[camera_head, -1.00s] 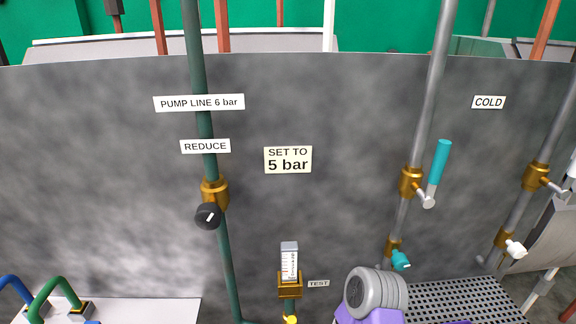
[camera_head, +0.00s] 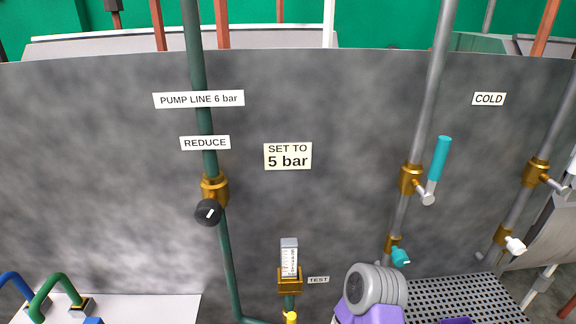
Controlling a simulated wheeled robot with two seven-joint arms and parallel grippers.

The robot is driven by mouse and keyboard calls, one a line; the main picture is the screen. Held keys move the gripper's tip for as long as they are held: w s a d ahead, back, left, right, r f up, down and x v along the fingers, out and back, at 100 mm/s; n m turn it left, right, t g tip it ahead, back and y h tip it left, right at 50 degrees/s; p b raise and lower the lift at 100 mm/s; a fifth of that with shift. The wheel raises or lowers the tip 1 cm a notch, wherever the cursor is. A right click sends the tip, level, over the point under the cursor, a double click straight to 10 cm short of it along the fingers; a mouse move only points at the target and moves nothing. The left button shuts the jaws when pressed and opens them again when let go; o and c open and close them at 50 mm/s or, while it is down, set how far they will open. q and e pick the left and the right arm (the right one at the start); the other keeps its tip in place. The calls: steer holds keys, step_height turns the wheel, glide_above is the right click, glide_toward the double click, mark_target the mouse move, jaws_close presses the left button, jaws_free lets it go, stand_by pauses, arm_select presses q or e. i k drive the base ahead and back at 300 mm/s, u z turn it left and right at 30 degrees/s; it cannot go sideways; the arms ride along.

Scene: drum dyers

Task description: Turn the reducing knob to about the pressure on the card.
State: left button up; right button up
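The reducing knob (camera_head: 208,212) is a round black knob with a white pointer mark, tilted up and to the right. It sits on a brass valve body (camera_head: 214,189) on a dark green pipe, below the REDUCE label (camera_head: 205,143). The card (camera_head: 288,156) on the grey wall reads "SET TO 5 bar". A small gauge with a white scale (camera_head: 289,258) stands on a brass fitting by a TEST label; its reading is too small to tell. The grey and purple part (camera_head: 376,290) at the bottom appears to be mine. Neither gripper can be made out.
A sign (camera_head: 199,99) reads PUMP LINE 6 bar. To the right, a grey pipe carries a valve with a teal lever (camera_head: 439,159) and a small teal tap (camera_head: 401,257). A perforated tray (camera_head: 470,293) lies at lower right. The wall around the knob is clear.

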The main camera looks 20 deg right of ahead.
mark_target(208, 212)
steer(key=z, duration=1.75)
steer(key=k, duration=0.7)
steer(key=u, duration=1.25)
steer(key=i, duration=0.5)
